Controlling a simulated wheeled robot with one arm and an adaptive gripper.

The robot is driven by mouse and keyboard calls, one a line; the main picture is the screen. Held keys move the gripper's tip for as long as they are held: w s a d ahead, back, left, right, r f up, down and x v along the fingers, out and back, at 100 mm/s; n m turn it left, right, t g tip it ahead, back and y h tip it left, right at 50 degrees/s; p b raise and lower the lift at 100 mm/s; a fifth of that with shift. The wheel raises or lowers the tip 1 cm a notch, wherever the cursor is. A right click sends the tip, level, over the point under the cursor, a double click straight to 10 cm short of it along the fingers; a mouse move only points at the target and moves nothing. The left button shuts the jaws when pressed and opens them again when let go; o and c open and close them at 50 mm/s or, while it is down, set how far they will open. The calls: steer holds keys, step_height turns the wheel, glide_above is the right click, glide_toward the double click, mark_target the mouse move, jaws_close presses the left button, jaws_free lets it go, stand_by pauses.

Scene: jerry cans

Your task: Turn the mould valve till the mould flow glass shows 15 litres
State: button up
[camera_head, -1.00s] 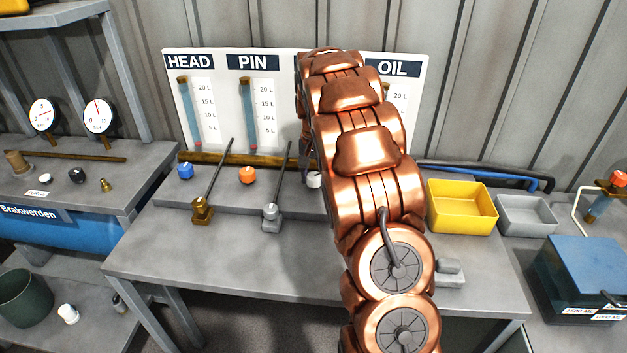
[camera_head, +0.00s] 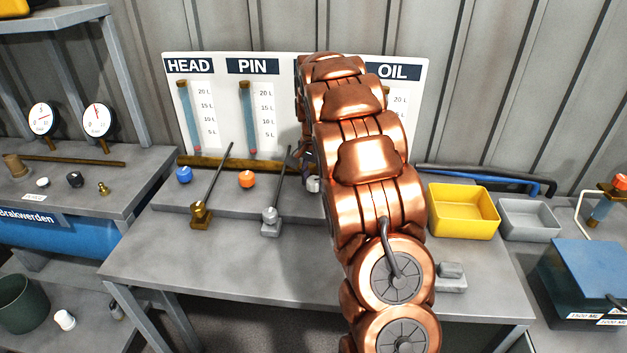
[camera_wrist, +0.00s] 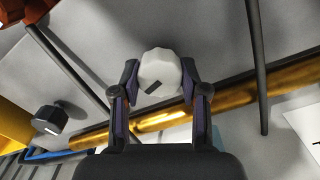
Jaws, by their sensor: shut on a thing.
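My gripper (camera_wrist: 160,84) is shut on a white faceted knob (camera_wrist: 158,66) in the wrist view, one finger on each side. A dark slanted mark shows on the knob's face. In the head view the white knob (camera_head: 313,185) is partly hidden beside my arm, in the row of knobs under the gauge board. The board (camera_head: 218,130) carries HEAD, PIN and OIL labels; the panel between PIN and OIL is covered by my arm. The mould flow glass and its level are hidden there.
A blue knob (camera_head: 183,175) and an orange knob (camera_head: 247,179) sit left of the white one. Two upright levers (camera_head: 212,180) (camera_head: 279,188) stand in front. A black knob (camera_wrist: 50,119) shows in the wrist view. A yellow bin (camera_head: 463,212) and a grey bin (camera_head: 530,220) stand right.

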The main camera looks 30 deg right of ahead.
mark_target(314, 179)
steer(key=o, duration=1.1)
steer(key=shift+o, duration=0.2)
step_height(314, 179, up, 12)
stand_by(0.3)
